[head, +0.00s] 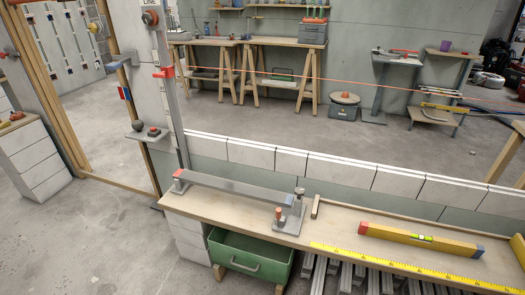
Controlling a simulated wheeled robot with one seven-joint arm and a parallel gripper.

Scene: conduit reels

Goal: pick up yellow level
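The yellow level (422,240) lies on the wooden bench top at the right of the head view. It is a long yellow bar with a red end cap on its left, a bluish-grey cap on its right and a green vial near its middle. It lies just behind a yellow measuring tape strip (405,267) along the bench's front edge, apart from it. Nothing covers the level. My gripper is not in view.
The bench (332,229) stands against a low white block wall (340,170). A long grey bar (236,190) and a metal clamp-like fixture (290,218) occupy its left part. A green drawer (248,258) and grey metal lengths (345,275) sit below. Bare floor lies at left.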

